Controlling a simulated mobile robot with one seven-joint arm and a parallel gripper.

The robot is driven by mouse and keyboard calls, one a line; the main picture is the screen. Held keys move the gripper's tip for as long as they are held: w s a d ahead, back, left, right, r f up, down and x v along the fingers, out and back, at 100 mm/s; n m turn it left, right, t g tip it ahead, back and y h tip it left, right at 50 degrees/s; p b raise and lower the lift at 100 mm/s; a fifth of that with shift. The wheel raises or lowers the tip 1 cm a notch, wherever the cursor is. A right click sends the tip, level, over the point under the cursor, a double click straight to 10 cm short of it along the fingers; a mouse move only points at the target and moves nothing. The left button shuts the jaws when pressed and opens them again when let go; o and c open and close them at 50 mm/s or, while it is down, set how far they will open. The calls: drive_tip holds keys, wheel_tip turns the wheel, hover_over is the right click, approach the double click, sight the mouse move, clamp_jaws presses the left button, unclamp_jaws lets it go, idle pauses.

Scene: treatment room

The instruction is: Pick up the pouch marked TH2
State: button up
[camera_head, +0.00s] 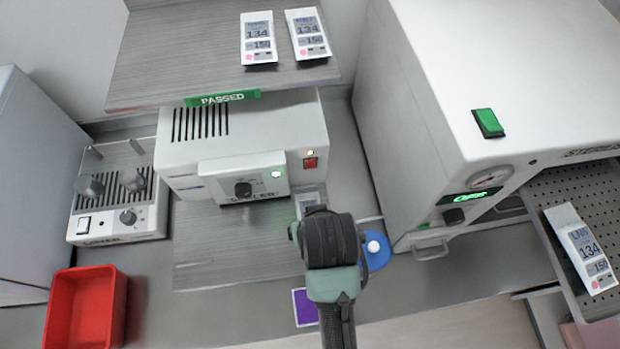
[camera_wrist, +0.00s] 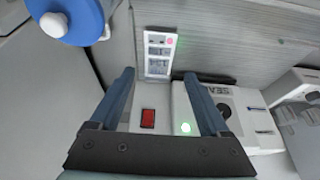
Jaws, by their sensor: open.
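I cannot read TH2 on any pouch. A white pouch (camera_head: 308,199) lies on the grey wooden board in front of the sealer, partly hidden by my arm. In the wrist view this pouch (camera_wrist: 159,52) lies just beyond and between my fingertips, apart from them. My gripper (camera_wrist: 159,78) is open and empty. Two more pouches, a left one (camera_head: 258,38) and a right one (camera_head: 307,33), lie on the upper shelf. Another pouch (camera_head: 582,248) lies on the perforated tray at the right; its top marking looks like LN5.
The sealer (camera_head: 240,150) stands behind the board, under the shelf with the green PASSED strip (camera_head: 222,98). The large white sterilizer (camera_head: 430,120) is to the right. A blue object with a white knob (camera_head: 376,250) is beside my arm. A red bin (camera_head: 85,308) stands at the left.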

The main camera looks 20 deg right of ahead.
drive_tip(key=p+x, duration=0.1)
drive_tip(key=x, duration=0.9)
drive_tip(key=shift+d+r, duration=0.1)
drive_tip(key=c, duration=1)
drive_tip(key=shift+r, duration=0.1)
